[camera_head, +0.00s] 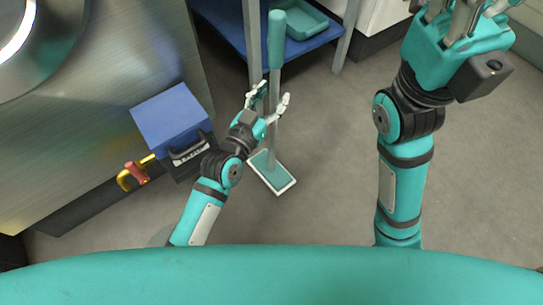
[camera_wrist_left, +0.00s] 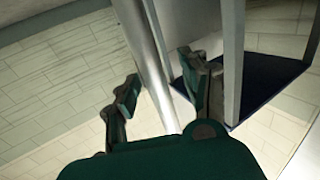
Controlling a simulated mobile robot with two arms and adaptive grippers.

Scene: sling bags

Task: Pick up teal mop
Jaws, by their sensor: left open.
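The teal mop (camera_head: 276,135) stands upright on the floor in the head view, with a teal grip at the top, a grey pole and a flat teal head with a pale rim at the bottom. My left gripper (camera_head: 272,95) is open at mid-pole height, with fingers to either side of the pole. In the left wrist view, the pole (camera_wrist_left: 148,50) runs between the open fingers of my left gripper (camera_wrist_left: 160,82); contact cannot be made out. My right gripper (camera_head: 465,22) is at the top right, partly cut off, away from the mop.
A blue-shelved rack (camera_head: 325,38) with a teal tray (camera_head: 302,22) stands just behind the mop. A blue box (camera_head: 172,117) on a black case and a yellow-and-red tool (camera_head: 134,173) are at left, beside a metal machine (camera_head: 95,135). The floor (camera_head: 325,150) to the right is clear.

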